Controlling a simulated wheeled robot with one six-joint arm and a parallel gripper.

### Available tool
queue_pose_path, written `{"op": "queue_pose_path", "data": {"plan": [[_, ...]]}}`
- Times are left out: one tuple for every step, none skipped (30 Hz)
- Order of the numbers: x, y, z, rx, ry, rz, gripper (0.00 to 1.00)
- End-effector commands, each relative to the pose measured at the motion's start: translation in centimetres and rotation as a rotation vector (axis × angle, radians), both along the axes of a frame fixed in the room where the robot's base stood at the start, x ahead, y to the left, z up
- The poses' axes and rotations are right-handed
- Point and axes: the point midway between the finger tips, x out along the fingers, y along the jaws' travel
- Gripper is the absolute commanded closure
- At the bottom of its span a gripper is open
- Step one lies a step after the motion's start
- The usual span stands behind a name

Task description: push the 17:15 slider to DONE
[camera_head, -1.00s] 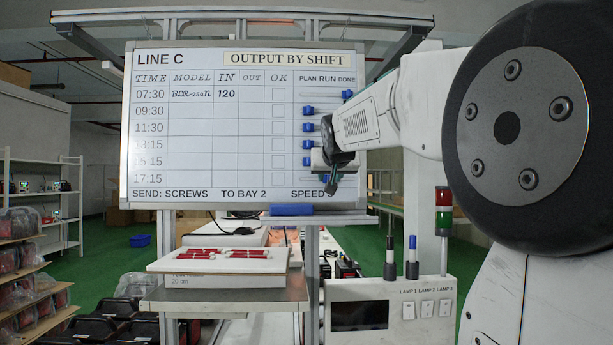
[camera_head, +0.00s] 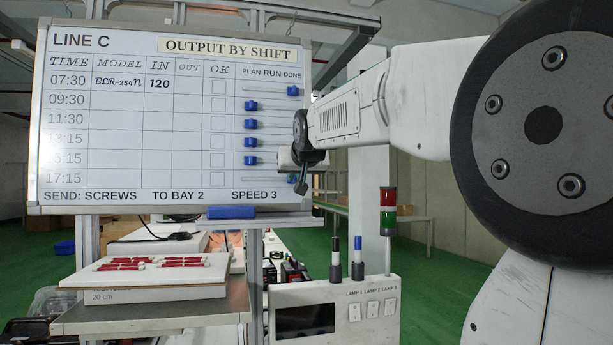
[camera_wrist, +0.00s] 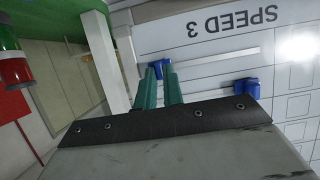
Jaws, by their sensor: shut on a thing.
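The 17:15 slider's blue knob (camera_head: 291,179) is at the right end of its track, under the DONE heading (camera_head: 293,75) and roughly below the 07:30 knob (camera_head: 292,91). My gripper (camera_head: 298,182) is at this knob, partly hiding it. In the wrist view, which is upside down, the green fingers of my gripper (camera_wrist: 160,72) are shut on the blue knob (camera_wrist: 156,67). The bare track runs away from it towards the PLAN side. The whiteboard (camera_head: 120,140) carries the rows and the 17:15 label (camera_head: 65,179).
A blue eraser (camera_head: 231,212) lies below the board. A signal lamp (camera_head: 388,211) and a lamp panel (camera_head: 333,310) stand lower right.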

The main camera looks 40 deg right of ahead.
Motion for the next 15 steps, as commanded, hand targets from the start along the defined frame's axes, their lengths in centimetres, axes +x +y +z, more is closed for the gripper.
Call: {"op": "queue_pose_path", "data": {"plan": [[0.1, 0.25, 0.12, -0.002, -0.003, 0.007, 1.0], [0.12, 0.32, 0.13, -0.002, -0.003, 0.008, 1.0], [0.13, 0.35, 0.13, -0.002, -0.003, 0.009, 1.0], [0.12, 0.33, 0.13, -0.002, -0.003, 0.009, 1.0], [0.11, 0.3, 0.13, -0.003, -0.003, 0.008, 1.0], [0.1, 0.26, 0.13, -0.003, -0.003, 0.008, 1.0], [0.09, 0.24, 0.13, -0.004, -0.004, 0.007, 1.0], [0.08, 0.21, 0.14, -0.003, -0.004, 0.007, 1.0], [0.07, 0.18, 0.14, -0.003, -0.004, 0.006, 1.0], [0.07, 0.16, 0.15, -0.003, -0.004, 0.006, 1.0], [0.06, 0.14, 0.15, -0.003, -0.004, 0.006, 0.85], [0.06, 0.13, 0.13, -0.003, -0.004, 0.006, 0.74], [0.06, 0.14, 0.12, -0.003, -0.003, 0.006, 0.68], [0.06, 0.15, 0.12, -0.003, -0.003, 0.006, 0.68], [0.07, 0.18, 0.11, -0.003, -0.003, 0.006, 0.68]]}}
